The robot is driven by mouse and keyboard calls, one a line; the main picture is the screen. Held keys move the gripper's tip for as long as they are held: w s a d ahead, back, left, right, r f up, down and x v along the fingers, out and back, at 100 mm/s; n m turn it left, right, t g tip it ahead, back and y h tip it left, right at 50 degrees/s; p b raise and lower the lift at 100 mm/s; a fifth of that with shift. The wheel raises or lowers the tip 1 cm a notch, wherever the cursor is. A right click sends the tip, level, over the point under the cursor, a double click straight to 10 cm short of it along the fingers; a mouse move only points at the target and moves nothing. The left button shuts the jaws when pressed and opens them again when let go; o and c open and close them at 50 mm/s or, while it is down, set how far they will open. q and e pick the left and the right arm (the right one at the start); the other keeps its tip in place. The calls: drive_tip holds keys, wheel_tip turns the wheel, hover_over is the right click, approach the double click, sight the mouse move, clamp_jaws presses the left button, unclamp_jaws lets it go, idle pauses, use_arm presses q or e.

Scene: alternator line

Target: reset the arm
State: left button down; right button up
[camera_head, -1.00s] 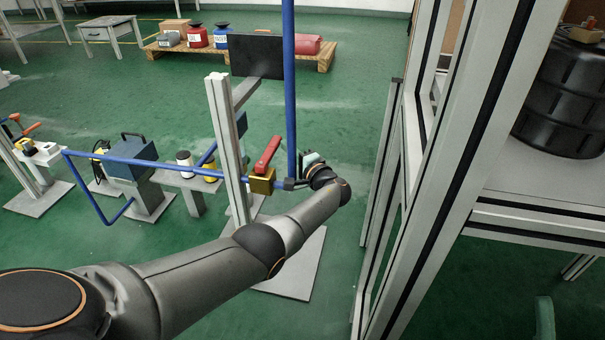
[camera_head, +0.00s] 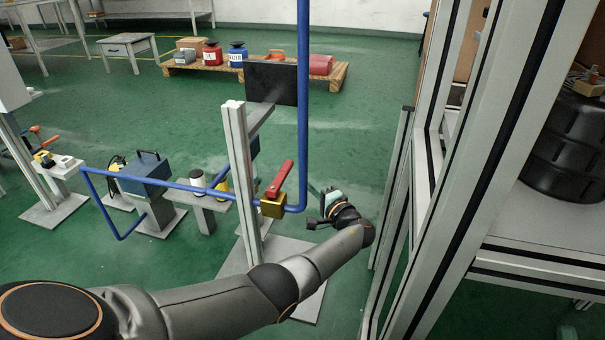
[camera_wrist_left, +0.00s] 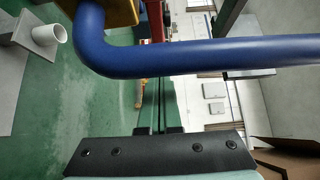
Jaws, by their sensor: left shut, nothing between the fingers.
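My left arm reaches in from the lower left in the head view. Its gripper (camera_head: 322,206) is shut and empty, just right of the lower bend of a blue pipe (camera_head: 303,110). A valve with a red handle (camera_head: 279,180) and a brass-coloured body (camera_head: 273,207) sits on the pipe, left of the gripper. In the left wrist view the blue pipe (camera_wrist_left: 190,56) crosses beyond the dark gripper mount (camera_wrist_left: 160,155), with a gap seen between them. The fingers show only as thin dark shapes there. My right gripper is not in view.
An aluminium frame (camera_head: 396,200) stands close to the right of my left wrist. A blue box (camera_head: 145,172) stands left. Green floor is open farther back.

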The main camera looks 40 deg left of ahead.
use_arm(q)
drive_tip(key=v, duration=0.2)
drive_tip(key=shift+d, duration=0.25)
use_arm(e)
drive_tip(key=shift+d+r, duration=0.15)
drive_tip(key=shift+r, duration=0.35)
use_arm(q)
drive_tip(key=shift+p, duration=0.3)
